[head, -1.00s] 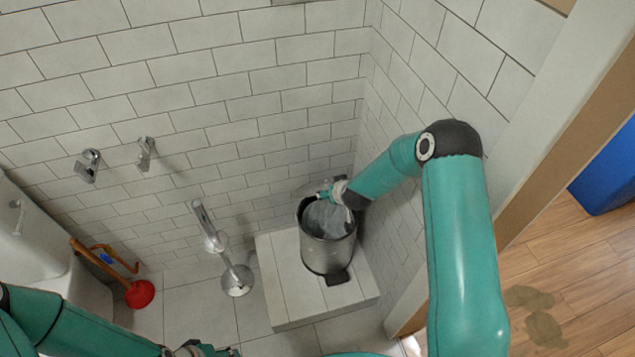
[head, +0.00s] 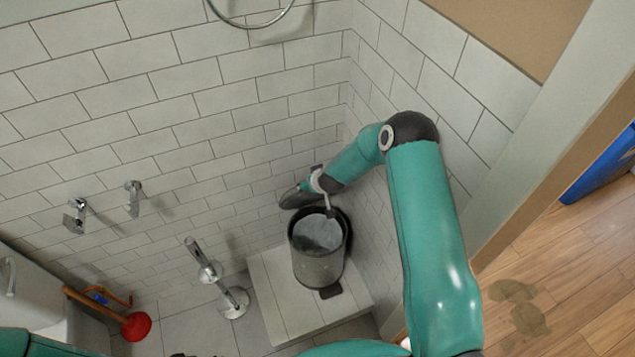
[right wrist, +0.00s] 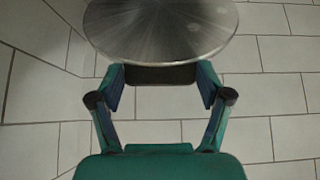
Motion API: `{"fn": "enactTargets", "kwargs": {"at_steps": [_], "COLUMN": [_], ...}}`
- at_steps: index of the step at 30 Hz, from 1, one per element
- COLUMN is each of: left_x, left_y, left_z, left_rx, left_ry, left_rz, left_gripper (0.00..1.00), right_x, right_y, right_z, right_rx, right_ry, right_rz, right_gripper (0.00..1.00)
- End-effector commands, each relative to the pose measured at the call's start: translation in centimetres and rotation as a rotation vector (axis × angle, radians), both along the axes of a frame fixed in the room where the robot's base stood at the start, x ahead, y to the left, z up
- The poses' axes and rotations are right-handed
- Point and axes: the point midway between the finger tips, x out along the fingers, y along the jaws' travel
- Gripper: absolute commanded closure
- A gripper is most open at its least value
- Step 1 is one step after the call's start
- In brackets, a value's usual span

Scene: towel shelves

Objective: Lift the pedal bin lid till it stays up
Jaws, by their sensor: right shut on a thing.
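The pedal bin (head: 319,262) is a grey metal cylinder with a dark rim, upright on a low tiled step, with its pedal (head: 330,291) at the front. Its mouth is open and a grey inside shows. The round lid (head: 297,197) is raised at the back of the bin, seen nearly edge-on. My right gripper (head: 318,184) is at the raised lid, shut on it. In the right wrist view the lid (right wrist: 160,28) is a brushed metal disc at the ends of my fingers.
Tiled walls stand close behind and to the right of the bin. A metal brush stand (head: 233,303) is left of the step (head: 265,292). A red plunger (head: 136,326) stands further left by the toilet. Open wooden floor is at the right.

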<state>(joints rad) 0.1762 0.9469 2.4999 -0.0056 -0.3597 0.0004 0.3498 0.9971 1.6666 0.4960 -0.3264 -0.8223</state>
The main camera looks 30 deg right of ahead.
Motion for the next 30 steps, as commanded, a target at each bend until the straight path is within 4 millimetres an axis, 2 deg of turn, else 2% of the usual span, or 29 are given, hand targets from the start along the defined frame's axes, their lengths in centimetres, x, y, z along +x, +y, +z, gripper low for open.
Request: {"fn": "enactTargets", "kwargs": {"at_steps": [29, 30], "left_x": [0.07, 0.07], "left_y": [0.02, 0.03], "left_z": [-0.07, -0.07], "left_rx": [0.0, 0.0], "left_ry": [-0.002, -0.002], "left_rz": [0.002, 0.001], "left_gripper": [0.6, 0.6], "right_x": [-0.23, -0.23], "right_y": [0.55, 0.54], "right_z": [-0.55, -0.56], "right_rx": [0.012, 0.011], "right_ry": [0.012, 0.012], "right_rz": [0.004, 0.004], "right_gripper": [0.86, 0.16]}}
